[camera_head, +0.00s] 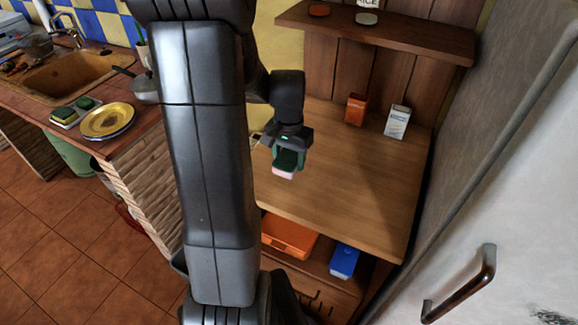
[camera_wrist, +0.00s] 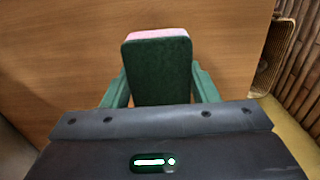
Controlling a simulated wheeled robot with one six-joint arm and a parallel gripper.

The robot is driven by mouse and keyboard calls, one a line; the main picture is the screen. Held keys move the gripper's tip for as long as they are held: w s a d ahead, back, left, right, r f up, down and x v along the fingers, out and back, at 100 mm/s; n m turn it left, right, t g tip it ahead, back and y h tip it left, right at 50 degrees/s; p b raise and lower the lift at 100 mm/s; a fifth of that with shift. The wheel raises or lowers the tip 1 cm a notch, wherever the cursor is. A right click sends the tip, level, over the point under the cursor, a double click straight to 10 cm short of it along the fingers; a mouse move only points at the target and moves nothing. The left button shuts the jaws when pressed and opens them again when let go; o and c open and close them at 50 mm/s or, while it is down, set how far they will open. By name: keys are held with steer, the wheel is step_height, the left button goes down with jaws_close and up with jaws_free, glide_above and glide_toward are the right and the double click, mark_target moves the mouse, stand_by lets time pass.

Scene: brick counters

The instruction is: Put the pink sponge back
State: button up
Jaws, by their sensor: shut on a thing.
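The pink sponge (camera_head: 284,175) shows a pink face and a dark green side, and hangs below my gripper (camera_head: 288,158). In the wrist view the sponge (camera_wrist: 158,68) stands between the two green fingers of my gripper (camera_wrist: 160,88), its dark green side towards the camera and a pink strip along the top. My gripper is shut on it. It is over the wooden counter (camera_head: 340,180); I cannot tell how far above the surface.
An orange-brown box (camera_head: 356,109) and a white carton (camera_head: 397,121) stand at the counter's back. A shelf (camera_head: 390,28) hangs above. The fridge (camera_head: 500,210) borders the right. Left are a sink (camera_head: 65,76), yellow plate (camera_head: 107,120) and a sponge holder (camera_head: 64,117). The counter's middle is clear.

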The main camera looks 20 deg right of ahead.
mark_target(289, 167)
steer(key=shift+f, duration=1.75)
steer(key=shift+f, duration=0.1)
steer(key=shift+f, duration=0.15)
steer(key=o, duration=1)
steer(key=shift+r, duration=0.2)
step_height(289, 167, up, 12)
steer(key=shift+r, duration=0.1)
